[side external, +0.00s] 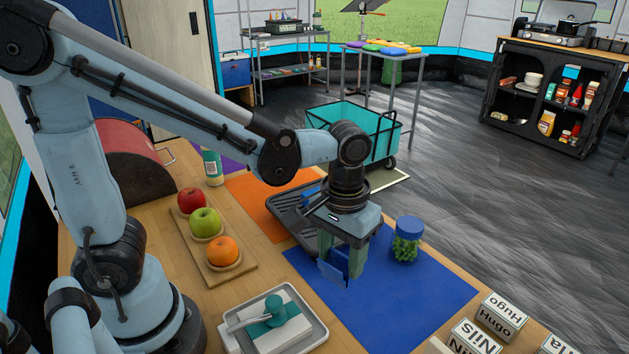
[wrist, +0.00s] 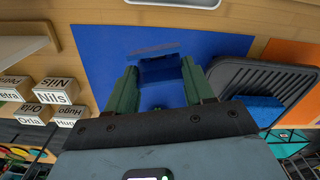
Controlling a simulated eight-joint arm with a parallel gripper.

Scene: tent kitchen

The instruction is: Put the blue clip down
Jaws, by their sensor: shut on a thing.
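My gripper (side external: 343,260) is shut on the blue clip (side external: 333,273) and points down over the blue mat (side external: 435,300). In the wrist view the blue clip (wrist: 160,72) sits between the two green fingers of my gripper (wrist: 158,78), with the blue mat (wrist: 100,50) behind it. The clip appears a little above the mat; the exact gap is hard to tell. Part of the clip is hidden by the fingers in the side view.
A dark ridged tray (side external: 288,204) holds a blue item (side external: 312,192). A fruit board (side external: 218,262), a white tray (side external: 312,327) and name blocks (side external: 500,316) surround the mat. The mat's right part is clear.

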